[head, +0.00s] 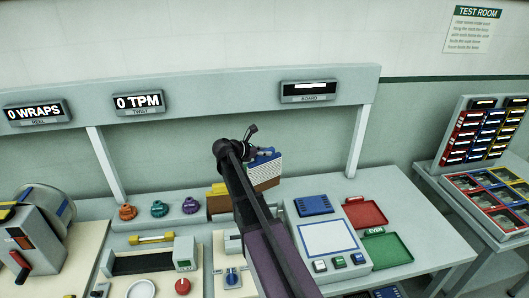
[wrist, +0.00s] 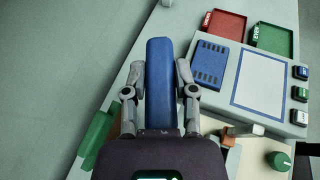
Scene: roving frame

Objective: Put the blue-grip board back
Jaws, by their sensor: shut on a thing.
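The blue-grip board (head: 265,170) is in the head view, raised above the bench, with a blue top edge and a pale and brown face. My gripper (head: 250,148) is at its upper edge, partly hiding it. In the wrist view the board's long blue grip (wrist: 160,75) stands between the two fingers of my gripper (wrist: 160,92), which are shut on it. A brown and yellow block (head: 217,202) stands on the bench just left of and below the board, partly behind my arm. Whether the board touches anything below is hidden.
A tester with a white pad (head: 328,238) and blue slotted block (head: 313,205) is to the right. Beside it lie a red tray (head: 365,214) and a green tray (head: 387,249). Coloured knobs (head: 159,208) and a drum machine (head: 40,235) are left. An overhead display beam (head: 215,95) spans behind.

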